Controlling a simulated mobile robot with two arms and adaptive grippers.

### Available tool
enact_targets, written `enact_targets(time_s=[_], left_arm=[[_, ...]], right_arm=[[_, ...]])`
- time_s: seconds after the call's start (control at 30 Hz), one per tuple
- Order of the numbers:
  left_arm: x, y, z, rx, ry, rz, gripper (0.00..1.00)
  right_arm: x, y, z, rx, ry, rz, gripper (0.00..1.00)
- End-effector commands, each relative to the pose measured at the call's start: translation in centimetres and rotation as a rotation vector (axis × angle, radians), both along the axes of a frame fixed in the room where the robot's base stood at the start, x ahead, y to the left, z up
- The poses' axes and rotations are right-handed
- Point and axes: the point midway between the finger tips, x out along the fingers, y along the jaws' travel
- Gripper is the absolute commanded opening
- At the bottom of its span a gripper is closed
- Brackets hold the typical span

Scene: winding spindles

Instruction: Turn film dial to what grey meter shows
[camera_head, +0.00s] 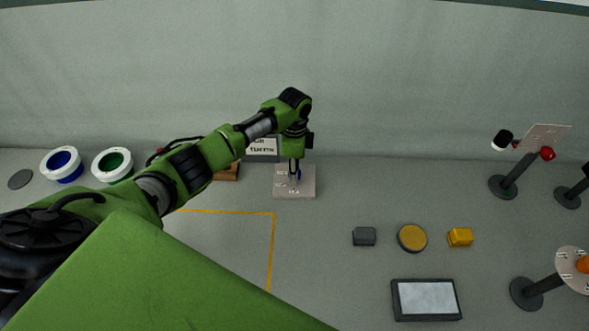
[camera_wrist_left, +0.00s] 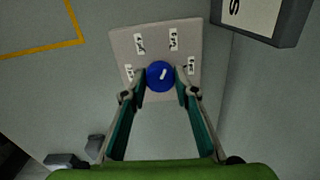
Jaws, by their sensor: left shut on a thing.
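The film dial appears to be the blue knob (camera_wrist_left: 158,70) with a short white pointer mark, on a pale square plate (camera_wrist_left: 196,40). Several small labels surround the knob, too small to read. The plate also shows in the head view (camera_head: 307,188), near the wall. My left gripper (camera_wrist_left: 161,77) points down, its two fingers shut on the knob's sides; it also shows in the head view (camera_head: 295,176). I cannot make out a grey meter or its reading. My right gripper is not in view.
A lettered sign (camera_head: 262,147) stands behind the plate, partly hidden by my arm. White rings with blue (camera_head: 62,164) and green (camera_head: 112,163) centres stand left. A grey block (camera_head: 364,236), yellow disc (camera_head: 412,238), yellow block (camera_head: 460,237) and framed panel (camera_head: 427,299) lie right.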

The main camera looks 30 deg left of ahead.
Motion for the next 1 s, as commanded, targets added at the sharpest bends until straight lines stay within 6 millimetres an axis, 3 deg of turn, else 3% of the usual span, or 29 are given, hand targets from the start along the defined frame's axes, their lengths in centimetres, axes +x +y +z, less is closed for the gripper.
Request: enact_targets(time_s=[0.03,0.07,0.1,0.53,1.0], left_arm=[[0.0,0.0,0.0,0.001,0.0,0.001,0.35],[0.0,0.0,0.0,0.001,0.0,0.001,0.43],[0.0,0.0,0.0,0.0,0.0,0.001,0.44],[0.1,0.1,1.0,-0.001,-0.001,0.001,0.44],[0.1,0.0,10.1,0.0,-0.002,0.0,0.44]], right_arm=[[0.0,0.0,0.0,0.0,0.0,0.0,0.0],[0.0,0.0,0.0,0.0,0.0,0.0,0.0],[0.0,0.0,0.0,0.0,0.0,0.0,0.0],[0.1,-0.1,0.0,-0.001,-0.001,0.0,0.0],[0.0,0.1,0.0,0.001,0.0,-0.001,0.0]])
